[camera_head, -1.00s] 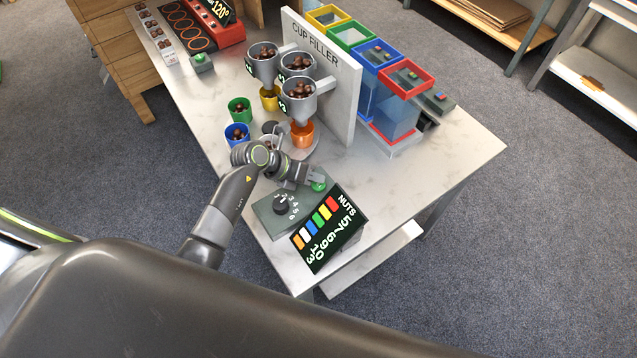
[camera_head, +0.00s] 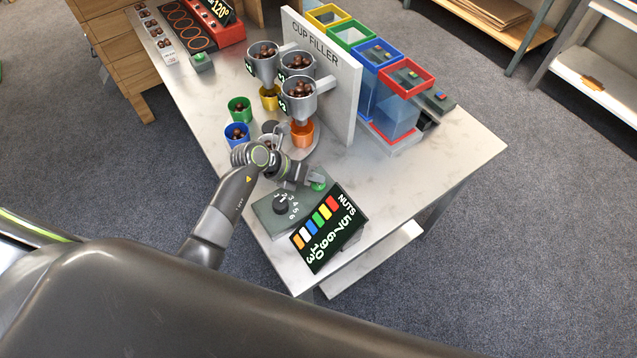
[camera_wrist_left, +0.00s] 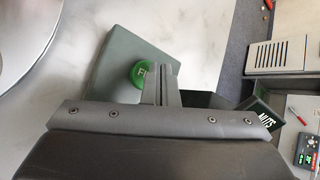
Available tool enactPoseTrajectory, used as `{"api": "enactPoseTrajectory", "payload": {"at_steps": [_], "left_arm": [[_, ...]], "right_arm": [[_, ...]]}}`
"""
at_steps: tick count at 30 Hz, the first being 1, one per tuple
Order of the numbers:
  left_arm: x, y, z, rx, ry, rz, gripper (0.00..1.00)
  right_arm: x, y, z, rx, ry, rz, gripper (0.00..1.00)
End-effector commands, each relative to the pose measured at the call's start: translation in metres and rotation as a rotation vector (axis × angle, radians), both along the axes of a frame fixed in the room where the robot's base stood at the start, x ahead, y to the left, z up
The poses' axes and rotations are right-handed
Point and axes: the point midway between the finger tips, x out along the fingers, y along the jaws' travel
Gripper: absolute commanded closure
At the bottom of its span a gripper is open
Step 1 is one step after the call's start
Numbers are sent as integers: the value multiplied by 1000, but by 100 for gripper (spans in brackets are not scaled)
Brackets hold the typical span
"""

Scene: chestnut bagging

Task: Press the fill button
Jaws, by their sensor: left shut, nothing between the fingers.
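The green fill button (camera_head: 319,186) sits on the top corner of a grey-green control box (camera_head: 268,213) with a dial. My left gripper (camera_head: 312,180) is shut and empty, its fingertips right at the button. In the left wrist view the shut fingers (camera_wrist_left: 161,72) partly cover the green button (camera_wrist_left: 140,73), which shows a letter "F" beside them. I cannot tell whether the tips touch or press it. The right gripper is not in view.
A lit "NUTS" display (camera_head: 325,232) is joined to the box. The cup filler (camera_head: 318,70) with nut-filled hoppers stands behind. Blue (camera_head: 237,136), green (camera_head: 239,109) and orange (camera_head: 302,133) cups stand near it.

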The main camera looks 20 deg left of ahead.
Motion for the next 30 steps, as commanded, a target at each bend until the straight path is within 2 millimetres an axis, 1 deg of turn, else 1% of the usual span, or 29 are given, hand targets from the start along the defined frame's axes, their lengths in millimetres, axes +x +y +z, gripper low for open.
{"api": "enactPoseTrajectory", "payload": {"at_steps": [3,14,30], "left_arm": [[0,0,-5,0,1,1,100],[0,0,-4,-1,1,0,100],[0,0,-11,-1,1,0,100]], "right_arm": [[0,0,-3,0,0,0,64],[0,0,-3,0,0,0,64],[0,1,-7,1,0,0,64]]}}
